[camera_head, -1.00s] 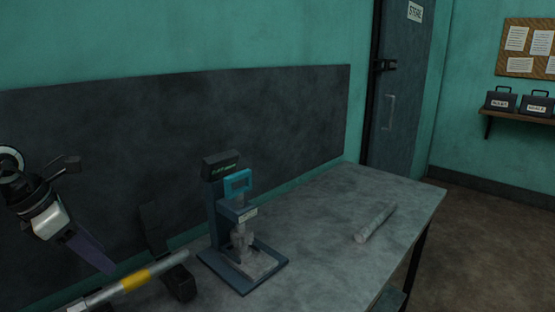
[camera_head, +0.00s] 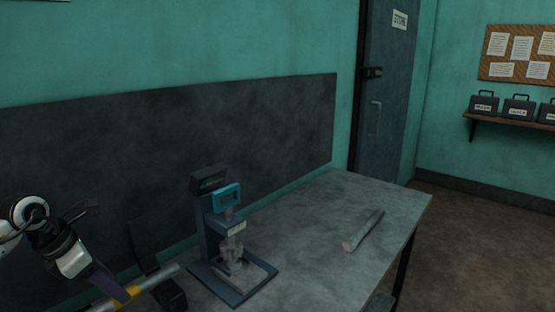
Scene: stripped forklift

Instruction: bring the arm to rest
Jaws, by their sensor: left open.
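My left arm comes in at the left edge, with a white and black wrist. My left gripper (camera_head: 107,283) is open and points down to the right. One dark purple finger shows clearly; the other is hard to make out. The finger overlaps a grey bar with a yellow band (camera_head: 128,294) at the bottom left; I cannot tell whether they touch. The bar's right end lies by a black bracket-like holder (camera_head: 171,296). My right gripper is not in view.
A grey workbench (camera_head: 310,262) holds a blue-grey press-like device (camera_head: 202,222) with a cyan-framed display. A grey cylinder (camera_head: 362,230) lies at the right, with clear bench around it. A dark panel (camera_head: 250,130) backs the bench. Black cases (camera_head: 518,107) stand on a wall shelf.

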